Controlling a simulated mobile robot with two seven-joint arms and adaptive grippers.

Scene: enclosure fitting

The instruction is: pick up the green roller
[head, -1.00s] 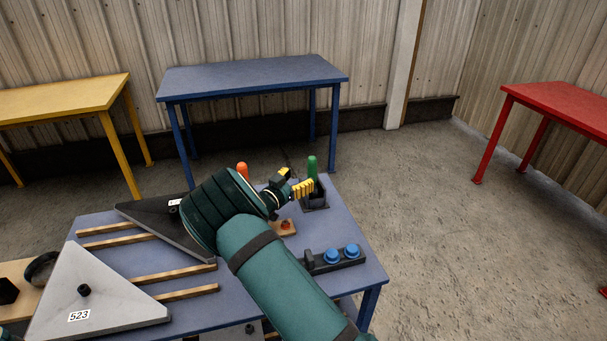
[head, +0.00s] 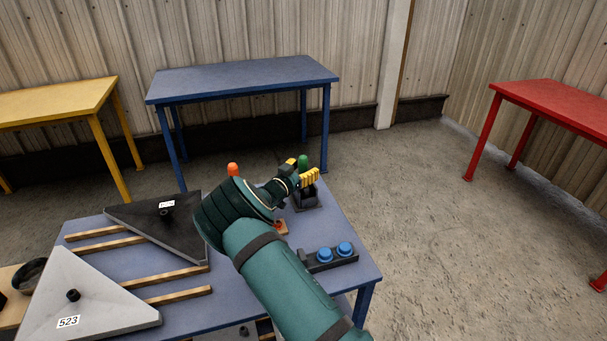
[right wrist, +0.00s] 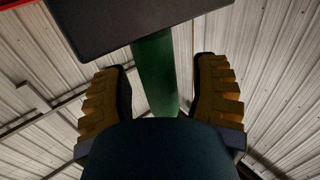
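The green roller (head: 303,160) stands upright in a black holder (head: 306,199) at the far right corner of the near blue table. My right gripper (head: 301,170) is at the roller, with its yellow fingers open on either side. In the right wrist view the green roller (right wrist: 155,75) runs between the two open fingers (right wrist: 162,95), with a visible gap on both sides. The roller's lower part is partly hidden by the fingers in the head view. My left gripper is not in view.
The near table (head: 347,285) also holds an orange-topped piece (head: 233,170), a dark block with blue knobs (head: 335,256), wooden strips (head: 165,296), a dark triangular plate (head: 185,235) and a grey one (head: 90,310). Blue, yellow and red tables stand farther off.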

